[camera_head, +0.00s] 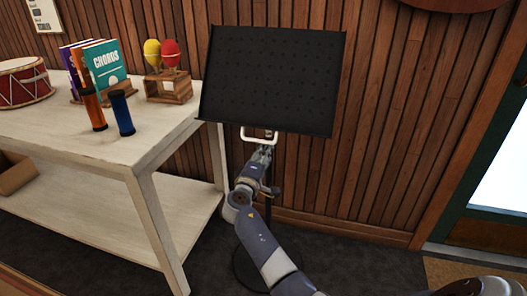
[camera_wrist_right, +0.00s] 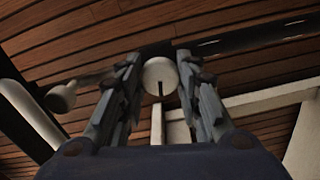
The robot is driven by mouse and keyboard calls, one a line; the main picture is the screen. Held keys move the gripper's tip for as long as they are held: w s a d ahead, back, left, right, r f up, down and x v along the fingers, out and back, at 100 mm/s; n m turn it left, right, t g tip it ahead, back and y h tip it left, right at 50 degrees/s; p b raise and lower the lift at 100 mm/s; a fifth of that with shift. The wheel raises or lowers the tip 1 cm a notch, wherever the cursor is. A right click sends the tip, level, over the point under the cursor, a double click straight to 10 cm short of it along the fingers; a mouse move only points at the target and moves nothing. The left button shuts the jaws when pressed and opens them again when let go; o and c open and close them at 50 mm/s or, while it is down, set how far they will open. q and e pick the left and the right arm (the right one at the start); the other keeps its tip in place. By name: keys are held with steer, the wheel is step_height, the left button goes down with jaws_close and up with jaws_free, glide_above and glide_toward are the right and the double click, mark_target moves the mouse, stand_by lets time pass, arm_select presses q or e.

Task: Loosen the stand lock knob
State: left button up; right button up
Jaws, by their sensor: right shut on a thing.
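The black music stand (camera_head: 272,80) stands upright in front of the wood wall, its perforated desk tilted back. My right gripper (camera_head: 264,150) reaches up to just below the desk, by a pale bracket (camera_head: 246,136). In the right wrist view, a pale round knob with a dark slot (camera_wrist_right: 160,76) sits between the fingertips of my right gripper (camera_wrist_right: 157,82), which is shut on it. My fingers and arm hide most of the knob in the head view. My left gripper is not in view.
A pale wooden table (camera_head: 130,155) stands left of the stand, bearing a drum (camera_head: 22,82), books (camera_head: 104,64), two shakers (camera_head: 122,113) and maracas on a wooden block (camera_head: 168,88). Another rounded grey part (camera_wrist_right: 62,97) shows left of my fingers.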

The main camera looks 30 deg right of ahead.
steer(key=shift+r+n+p, duration=0.25)
steer(key=shift+n+p, duration=0.2)
steer(key=shift+n, duration=0.35)
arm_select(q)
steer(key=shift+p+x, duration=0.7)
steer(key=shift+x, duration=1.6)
arm_select(e)
steer(key=shift+f+n, duration=0.15)
steer(key=shift+n, duration=1.25)
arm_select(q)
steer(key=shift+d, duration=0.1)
arm_select(e)
steer(key=o, duration=1)
steer(key=shift+w, duration=0.1)
steer(key=shift+o, duration=0.2)
steer(key=shift+f, duration=0.1)
steer(key=v, duration=1.2)
